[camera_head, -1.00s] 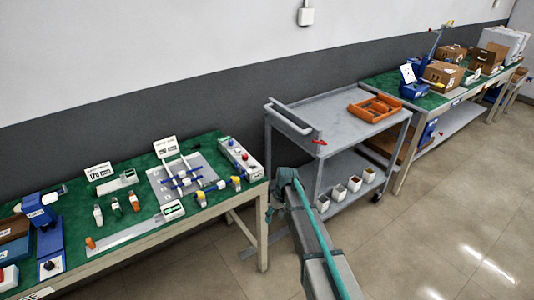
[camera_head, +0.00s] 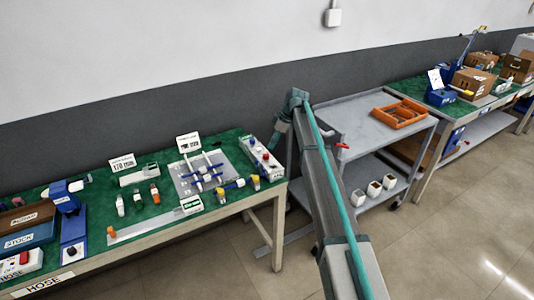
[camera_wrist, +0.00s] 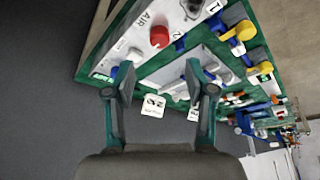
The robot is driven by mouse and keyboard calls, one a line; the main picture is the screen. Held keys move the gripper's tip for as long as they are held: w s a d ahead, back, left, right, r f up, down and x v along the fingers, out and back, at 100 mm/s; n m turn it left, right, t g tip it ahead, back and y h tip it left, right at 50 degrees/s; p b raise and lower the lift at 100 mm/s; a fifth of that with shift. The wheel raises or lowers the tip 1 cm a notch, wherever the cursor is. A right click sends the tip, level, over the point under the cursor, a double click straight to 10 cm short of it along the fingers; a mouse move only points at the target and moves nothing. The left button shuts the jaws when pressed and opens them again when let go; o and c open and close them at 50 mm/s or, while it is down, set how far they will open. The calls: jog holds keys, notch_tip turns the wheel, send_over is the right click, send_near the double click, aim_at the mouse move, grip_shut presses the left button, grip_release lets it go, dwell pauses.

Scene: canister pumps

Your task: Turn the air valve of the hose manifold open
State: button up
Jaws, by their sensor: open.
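The hose manifold is a long white box (camera_head: 262,158) at the right end of the left green bench. A red knob (camera_head: 265,157) sits on it. In the wrist view the red knob (camera_wrist: 159,37) stands beside the printed word AIR, on the white manifold top (camera_wrist: 176,22).
A grey panel with blue and white fittings (camera_head: 203,176) lies left of the manifold, with yellow-capped fittings (camera_head: 255,182) in front. Sign cards stand behind. A grey cart (camera_head: 365,130) with an orange tray (camera_head: 400,113) stands to the right, behind my arm. The wall is close behind the bench.

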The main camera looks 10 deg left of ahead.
aim_at(266, 155)
jog(key=p+x, duration=0.1)
jog(key=x, duration=0.7)
jog(key=shift+p, duration=0.4)
jog(key=shift+f, duration=0.1)
jog(key=shift+c, duration=0.3)
grip_shut()
